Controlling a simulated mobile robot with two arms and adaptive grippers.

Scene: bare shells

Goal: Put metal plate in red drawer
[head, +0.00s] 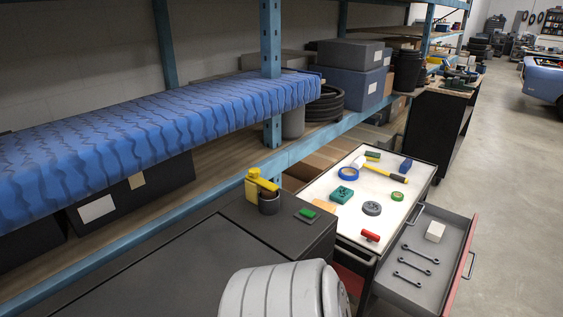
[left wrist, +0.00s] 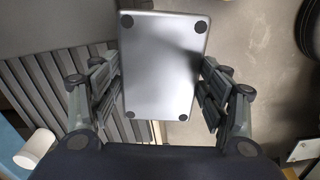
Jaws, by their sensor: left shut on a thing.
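A grey metal plate (left wrist: 162,65) with round black pads at its corners is between the fingers of my left gripper (left wrist: 160,85) in the left wrist view. The gripper is shut on it, fingers at its left and right sides. The plate is not visible in the head view, and neither gripper shows there. An open drawer with a red front (head: 428,289) sticks out to the right from the tool cart in the head view. It holds a white block (head: 435,231) and three dark wrenches (head: 413,270), with bare grey floor around them.
The cart's white top (head: 335,212) carries tape rolls, a hammer, a red-handled item and other small things. A dark cabinet (head: 200,260) with a yellow item stands to its left. Blue-framed shelving (head: 268,80) runs along the wall. Concrete floor (head: 505,200) is clear at right.

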